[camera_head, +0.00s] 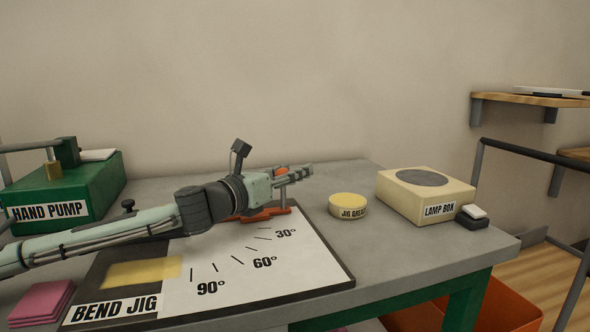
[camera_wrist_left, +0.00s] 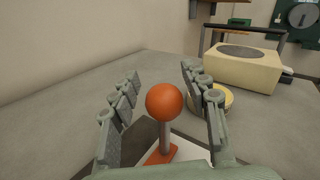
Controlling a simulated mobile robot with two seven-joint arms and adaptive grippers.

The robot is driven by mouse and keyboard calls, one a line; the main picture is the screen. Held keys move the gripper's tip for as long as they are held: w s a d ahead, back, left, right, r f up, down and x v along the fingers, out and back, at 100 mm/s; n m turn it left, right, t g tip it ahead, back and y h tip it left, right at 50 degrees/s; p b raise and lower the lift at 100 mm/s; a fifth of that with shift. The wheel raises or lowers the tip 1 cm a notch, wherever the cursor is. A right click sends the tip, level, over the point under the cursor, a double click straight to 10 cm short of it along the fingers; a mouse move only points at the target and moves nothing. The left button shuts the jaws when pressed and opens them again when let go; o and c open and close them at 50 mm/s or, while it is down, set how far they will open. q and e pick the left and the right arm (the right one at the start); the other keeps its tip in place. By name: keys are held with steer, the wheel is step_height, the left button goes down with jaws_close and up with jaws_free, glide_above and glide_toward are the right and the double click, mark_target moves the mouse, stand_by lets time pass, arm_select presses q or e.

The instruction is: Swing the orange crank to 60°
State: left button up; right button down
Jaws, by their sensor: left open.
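The orange crank (camera_head: 262,215) lies flat on the bend jig's white dial board (camera_head: 300,261), partly hidden by my left arm. Its arm lies past the 30° end of the printed scale, away from the 60° mark. A grey post rises from the crank and carries an orange ball knob (camera_wrist_left: 164,102). My left gripper (camera_head: 294,174) reaches over the crank from the left. In the left wrist view the open gripper (camera_wrist_left: 158,100) has one finger on each side of the knob, with a gap on both sides. My right gripper is not in view.
A jig grease tin (camera_head: 348,206) and a cream lamp box (camera_head: 425,195) stand right of the crank. A green hand pump (camera_head: 65,193) stands at the left, and pink pads (camera_head: 42,302) lie at the front left. The dial's front area is clear.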

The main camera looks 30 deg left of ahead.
arm_select(q)
steer(key=shift+w+d, duration=0.25)
steer(key=shift+w, duration=0.2)
steer(key=shift+c, duration=0.3)
jaws_close()
